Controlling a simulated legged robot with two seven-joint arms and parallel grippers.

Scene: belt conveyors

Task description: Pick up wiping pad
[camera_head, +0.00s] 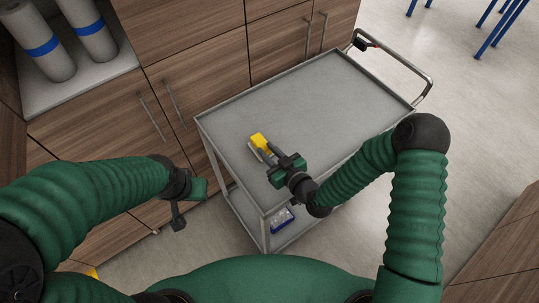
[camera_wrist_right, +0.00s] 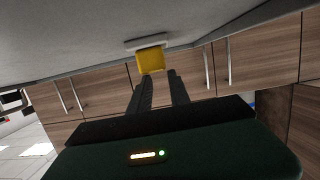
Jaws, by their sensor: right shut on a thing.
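The wiping pad (camera_head: 259,141) is yellow with a pale grey plate along one side. It is over the left part of the cart's top, at the fingertips of my right gripper (camera_head: 263,154). My right gripper is shut on the pad. In the right wrist view the yellow pad (camera_wrist_right: 151,60) shows beyond the two dark fingers (camera_wrist_right: 160,80), with its pale plate against the grey surface. Whether the pad still touches the cart top cannot be told. My left gripper (camera_head: 183,212) is empty, left of the cart and apart from it; its finger gap is not clear.
The grey cart top (camera_head: 330,85) is otherwise bare, with a raised rim and a push handle (camera_head: 405,62) at the far right. A blue-edged item (camera_head: 282,219) sits on its lower shelf. Wooden cabinets (camera_head: 195,65) stand close behind and left. Open floor (camera_head: 470,130) lies right.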

